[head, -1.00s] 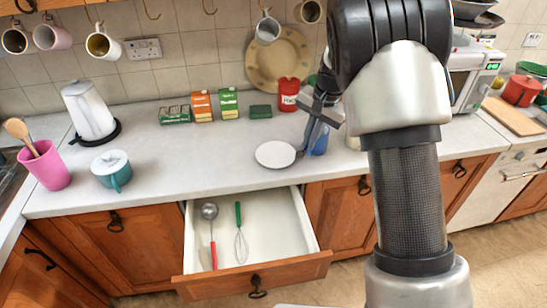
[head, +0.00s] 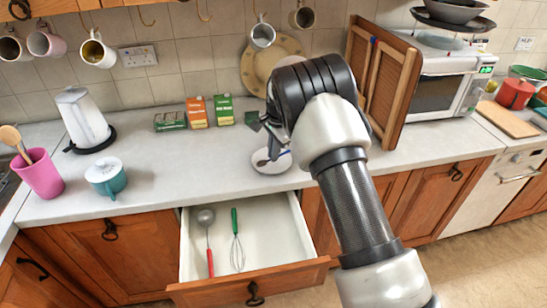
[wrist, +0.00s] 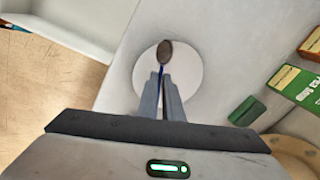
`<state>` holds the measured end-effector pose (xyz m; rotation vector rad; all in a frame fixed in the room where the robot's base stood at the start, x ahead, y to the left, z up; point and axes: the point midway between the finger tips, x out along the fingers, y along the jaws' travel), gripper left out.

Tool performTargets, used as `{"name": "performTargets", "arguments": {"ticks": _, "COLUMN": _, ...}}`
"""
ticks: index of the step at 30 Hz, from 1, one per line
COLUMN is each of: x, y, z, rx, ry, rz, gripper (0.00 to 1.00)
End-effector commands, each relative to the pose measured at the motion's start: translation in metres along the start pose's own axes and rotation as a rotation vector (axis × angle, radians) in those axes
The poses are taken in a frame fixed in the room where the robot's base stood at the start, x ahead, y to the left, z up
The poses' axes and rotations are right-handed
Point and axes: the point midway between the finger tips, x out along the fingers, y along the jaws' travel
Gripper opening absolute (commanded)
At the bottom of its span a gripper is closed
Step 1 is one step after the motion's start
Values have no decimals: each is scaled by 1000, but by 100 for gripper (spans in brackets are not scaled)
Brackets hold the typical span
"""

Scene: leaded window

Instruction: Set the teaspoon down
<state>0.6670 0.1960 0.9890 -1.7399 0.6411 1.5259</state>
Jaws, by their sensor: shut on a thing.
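The teaspoon (wrist: 164,52) has a dark metal bowl and a thin blue handle. In the wrist view my gripper (wrist: 161,79) is shut on the handle, with the bowl pointing away from the fingers. The spoon is over the round white saucer (wrist: 194,76); I cannot tell whether they touch. In the head view my gripper (head: 273,136) is just above the saucer (head: 270,169) on the worktop, and the spoon's dark bowl (head: 262,162) shows against it. My arm hides part of the fingers there.
An open drawer (head: 300,232) below holds a red-handled ladle (head: 208,235) and a green-handled whisk (head: 236,245). Boxes (head: 197,112) stand behind left of the saucer, a wooden rack (head: 401,95) behind right.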

Motion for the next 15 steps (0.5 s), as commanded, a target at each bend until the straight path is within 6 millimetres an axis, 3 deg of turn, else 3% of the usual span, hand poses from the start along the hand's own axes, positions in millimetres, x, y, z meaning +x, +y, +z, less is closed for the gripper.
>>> {"name": "performTargets", "arguments": {"ticks": 4, "x": 20, "y": 5, "z": 1, "rx": 1, "ry": -1, "rz": 2, "gripper": 0}}
{"name": "performTargets", "arguments": {"ticks": 15, "x": 26, "y": 6, "z": 1, "rx": 0, "ry": -1, "rz": 1, "gripper": 0}}
